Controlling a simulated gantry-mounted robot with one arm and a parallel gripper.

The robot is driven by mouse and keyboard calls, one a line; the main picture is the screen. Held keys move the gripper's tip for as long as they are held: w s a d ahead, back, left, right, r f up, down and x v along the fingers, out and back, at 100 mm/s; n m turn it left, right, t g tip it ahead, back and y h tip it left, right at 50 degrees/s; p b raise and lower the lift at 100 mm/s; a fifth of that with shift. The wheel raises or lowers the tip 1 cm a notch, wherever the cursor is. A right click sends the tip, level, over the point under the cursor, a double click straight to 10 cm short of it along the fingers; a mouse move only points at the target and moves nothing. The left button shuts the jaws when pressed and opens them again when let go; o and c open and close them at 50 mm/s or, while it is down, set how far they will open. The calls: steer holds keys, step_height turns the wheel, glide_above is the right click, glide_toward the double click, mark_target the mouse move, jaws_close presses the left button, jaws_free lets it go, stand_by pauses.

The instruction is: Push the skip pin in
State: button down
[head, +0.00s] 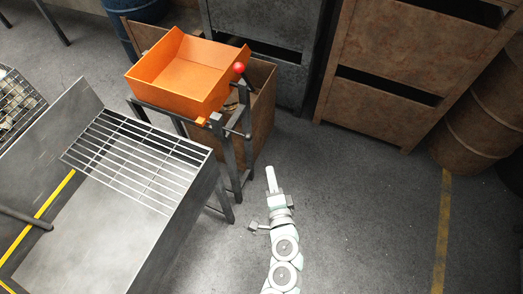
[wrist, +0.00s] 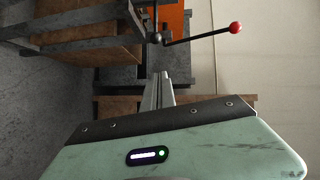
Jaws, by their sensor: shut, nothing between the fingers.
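The orange skip (head: 178,85) sits level on a dark metal stand and shows in part in the wrist view (wrist: 171,20). A lever with a red ball knob (head: 239,68) rises at its right side. In the wrist view the red knob (wrist: 236,27) is at upper right, its dark rod running left to a round grey end (wrist: 156,38). I cannot make out for sure which part is the skip pin. My gripper (head: 271,170) is shut and empty, to the right of the stand and apart from it. Its fingers (wrist: 158,80) point towards the stand in the wrist view.
The stand's legs (head: 230,160) are left of my gripper. A steel table with a grate (head: 135,160) fills the left. Rusty cabinets (head: 400,75) and a barrel (head: 480,120) stand at the back right. The floor right of my arm is clear.

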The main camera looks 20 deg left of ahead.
stand_by(0.3)
steer(key=s+a+x, duration=0.1)
steer(key=a+x, duration=0.1)
steer(key=x, duration=1)
steer(key=shift+a+f+p, duration=0.25)
steer(key=shift+a+p, duration=0.1)
steer(key=shift+a, duration=0.05)
steer(key=shift+w, duration=0.2)
